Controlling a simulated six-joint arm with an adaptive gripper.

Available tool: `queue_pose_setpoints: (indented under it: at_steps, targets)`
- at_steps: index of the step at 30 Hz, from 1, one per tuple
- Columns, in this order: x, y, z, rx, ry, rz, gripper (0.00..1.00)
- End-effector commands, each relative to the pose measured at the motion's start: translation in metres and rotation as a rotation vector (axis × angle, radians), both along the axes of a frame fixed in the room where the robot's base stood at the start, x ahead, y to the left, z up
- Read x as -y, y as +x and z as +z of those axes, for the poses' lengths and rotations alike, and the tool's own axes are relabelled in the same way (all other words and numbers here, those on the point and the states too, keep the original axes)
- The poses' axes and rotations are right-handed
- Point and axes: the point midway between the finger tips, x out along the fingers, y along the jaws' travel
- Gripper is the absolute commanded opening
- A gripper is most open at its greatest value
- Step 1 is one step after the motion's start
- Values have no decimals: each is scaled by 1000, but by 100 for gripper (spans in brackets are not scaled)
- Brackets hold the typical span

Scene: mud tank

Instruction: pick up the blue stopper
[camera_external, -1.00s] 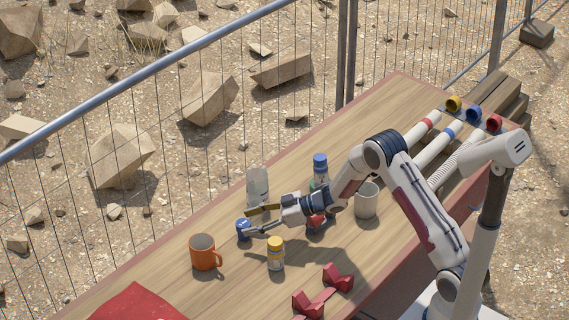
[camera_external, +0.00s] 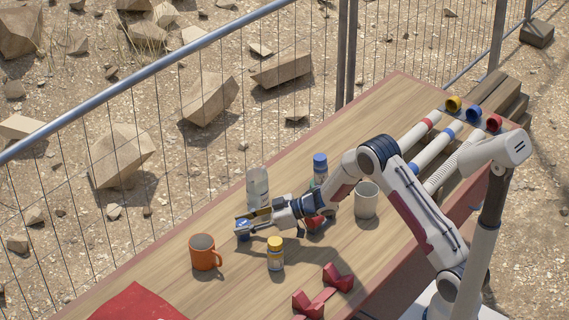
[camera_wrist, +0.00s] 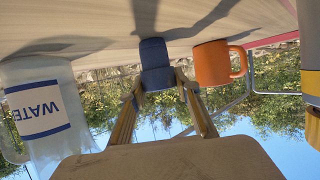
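The blue stopper (camera_external: 243,234) stands on the wooden table, left of my gripper in the external view. It also shows in the wrist view (camera_wrist: 156,66), between and just beyond the fingertips. My gripper (camera_external: 245,224) is low over the table, with its fingers apart and one on each side of the stopper. In the wrist view the fingertips (camera_wrist: 159,83) lie close to the stopper's sides; I cannot tell whether they touch it. The fingers partly cover the stopper in the external view.
An orange mug (camera_external: 204,252) stands left of the gripper, and a yellow-capped jar (camera_external: 275,254) stands in front. A clear water bottle (camera_external: 257,184) is close behind. A blue-capped bottle (camera_external: 320,168) and a pale mug (camera_external: 366,201) stand to the right. A red cloth (camera_external: 137,303) lies at front left.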

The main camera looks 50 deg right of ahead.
Motion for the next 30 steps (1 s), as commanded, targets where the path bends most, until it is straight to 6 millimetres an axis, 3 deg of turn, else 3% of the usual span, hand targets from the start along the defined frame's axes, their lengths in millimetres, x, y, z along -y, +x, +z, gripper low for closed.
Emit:
queue_pose_setpoints:
  at_steps: [17,30]
  targets:
    - [0,0,8,2,1,0,9]
    - [0,1,58,4,0,1,9]
